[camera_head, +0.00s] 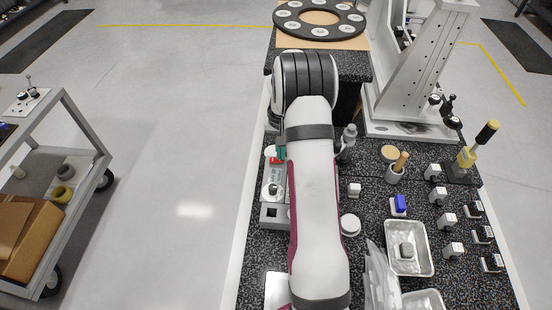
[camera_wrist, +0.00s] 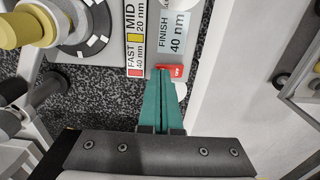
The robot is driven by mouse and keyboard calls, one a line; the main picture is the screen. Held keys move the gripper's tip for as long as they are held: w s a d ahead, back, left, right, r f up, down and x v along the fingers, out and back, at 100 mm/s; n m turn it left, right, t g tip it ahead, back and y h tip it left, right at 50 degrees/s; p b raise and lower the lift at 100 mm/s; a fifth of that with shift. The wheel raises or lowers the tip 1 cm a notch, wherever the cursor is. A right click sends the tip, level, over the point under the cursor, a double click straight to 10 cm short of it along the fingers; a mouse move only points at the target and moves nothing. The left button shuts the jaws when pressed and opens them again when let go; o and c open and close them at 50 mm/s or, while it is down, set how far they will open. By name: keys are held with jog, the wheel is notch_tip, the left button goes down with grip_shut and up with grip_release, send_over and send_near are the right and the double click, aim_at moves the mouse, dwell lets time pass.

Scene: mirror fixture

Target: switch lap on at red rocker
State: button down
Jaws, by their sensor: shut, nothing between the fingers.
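The red rocker (camera_wrist: 176,71) sits on a light grey panel in the wrist view, just below the "FINISH 40 nm" label (camera_wrist: 174,32). It also shows as a small red patch in the head view (camera_head: 275,161). My gripper (camera_wrist: 160,73) has two teal fingers pressed together, with nothing between them. The fingertips overlap the left part of the rocker in the wrist view; I cannot tell whether they touch it. In the head view only a bit of teal finger (camera_head: 281,153) shows, and my arm hides much of the panel.
A dark dial (camera_wrist: 97,42) with a yellow-ended handle (camera_wrist: 18,30) stands left of the labels. A round black plate (camera_head: 283,23) lies at the back.

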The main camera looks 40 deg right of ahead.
jog(key=shift+f, duration=0.4)
notch_tip(320, 180, up, 7)
jog(key=shift+f, duration=0.15)
dwell(0.6)
jog(key=shift+a+r, duration=0.1)
jog(key=shift+r, duration=0.15)
jog(key=s+a+r+n, duration=0.1)
jog(key=s+a+r, duration=0.2)
jog(key=a+r, duration=0.35)
jog(key=s+a+r, duration=0.2)
jog(key=a+r, duration=0.1)
jog(key=a, duration=0.6)
jog(key=s+a+n+y, duration=0.1)
jog(key=s+a, duration=0.6)
jog(key=s, duration=0.3)
jog(key=s+a+r+n, duration=0.1)
jog(key=s+a, duration=0.6)
jog(key=s, duration=0.3)
jog(key=shift+s+y, duration=0.15)
jog(key=shift+y, duration=0.25)
